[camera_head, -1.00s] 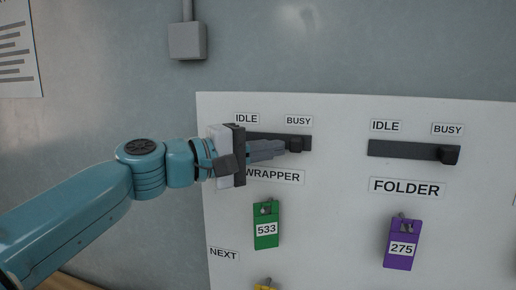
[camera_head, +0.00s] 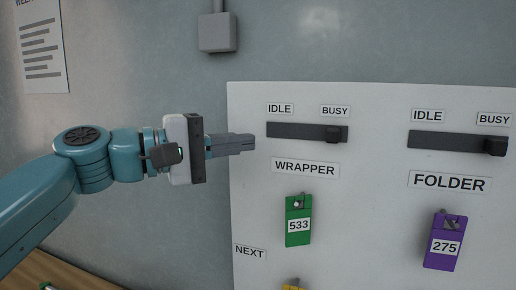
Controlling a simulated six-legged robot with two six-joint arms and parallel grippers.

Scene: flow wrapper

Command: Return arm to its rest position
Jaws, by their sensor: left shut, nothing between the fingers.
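My left gripper (camera_head: 240,144) is shut and empty. It points right, in front of the left edge of the white panel (camera_head: 370,210), and is apart from the wrapper slider. My left arm (camera_head: 40,205) comes in from the left edge of the view. The WRAPPER slider knob (camera_head: 333,134) stands toward the BUSY end of its dark track (camera_head: 295,131). My right gripper is not in view.
The FOLDER slider knob (camera_head: 495,146) is at the BUSY end. A green tag 533 (camera_head: 298,222) and a purple tag 275 (camera_head: 445,241) hang on hooks. A grey box (camera_head: 217,32) and a notice (camera_head: 42,50) are on the wall. A wooden surface (camera_head: 75,276) shows below.

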